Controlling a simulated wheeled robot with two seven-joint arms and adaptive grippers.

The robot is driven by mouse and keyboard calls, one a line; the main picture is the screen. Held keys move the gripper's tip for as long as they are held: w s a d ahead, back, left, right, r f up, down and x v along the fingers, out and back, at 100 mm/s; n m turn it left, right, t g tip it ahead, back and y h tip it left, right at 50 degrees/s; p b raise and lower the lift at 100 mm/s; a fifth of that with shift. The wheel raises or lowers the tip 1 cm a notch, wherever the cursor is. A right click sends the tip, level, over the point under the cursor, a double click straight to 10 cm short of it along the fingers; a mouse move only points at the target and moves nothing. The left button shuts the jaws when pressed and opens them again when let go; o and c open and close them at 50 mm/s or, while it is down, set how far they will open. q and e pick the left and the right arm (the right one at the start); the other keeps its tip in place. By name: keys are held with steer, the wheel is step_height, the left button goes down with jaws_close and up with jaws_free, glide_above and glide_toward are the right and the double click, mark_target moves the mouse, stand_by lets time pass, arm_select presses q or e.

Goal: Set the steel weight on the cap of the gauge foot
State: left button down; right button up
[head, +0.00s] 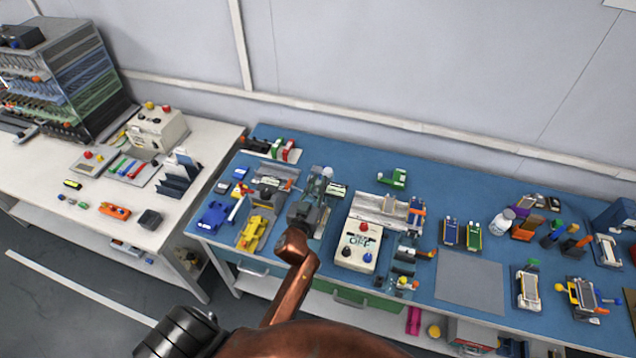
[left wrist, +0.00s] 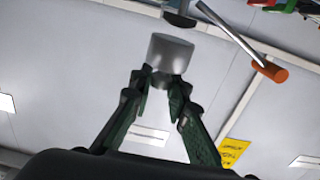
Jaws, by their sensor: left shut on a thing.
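My left gripper (head: 320,184) is over the blue bench in the head view, left of the white button box. In the left wrist view its two dark green fingers (left wrist: 162,80) are shut on the steel weight (left wrist: 171,52), a short grey cylinder. In that view a dark round piece (left wrist: 180,19) on a post, perhaps the gauge foot's cap, shows just beyond the weight, with a narrow gap between them in the picture. I cannot tell their real distance. In the head view my arm and gripper hide much of this spot. My right gripper is not in view.
A metal rod with an orange end (left wrist: 272,70) slants close beside the weight. On the bench are a white button box (head: 358,246), a yellow fixture (head: 256,232) and a blue fixture (head: 214,217). A grey mat (head: 469,285) lies clear to the right.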

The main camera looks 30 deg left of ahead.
arm_select(q)
steer(key=shift+f+b, duration=0.55)
steer(key=shift+f, duration=0.1)
stand_by(0.4)
steer(key=c, duration=1.8)
jaws_free()
steer(key=shift+o, duration=0.2)
steer(key=shift+f, duration=0.15)
steer(key=shift+s, duration=0.15)
steer(key=v, duration=0.7)
steer(key=shift+s+d, duration=0.1)
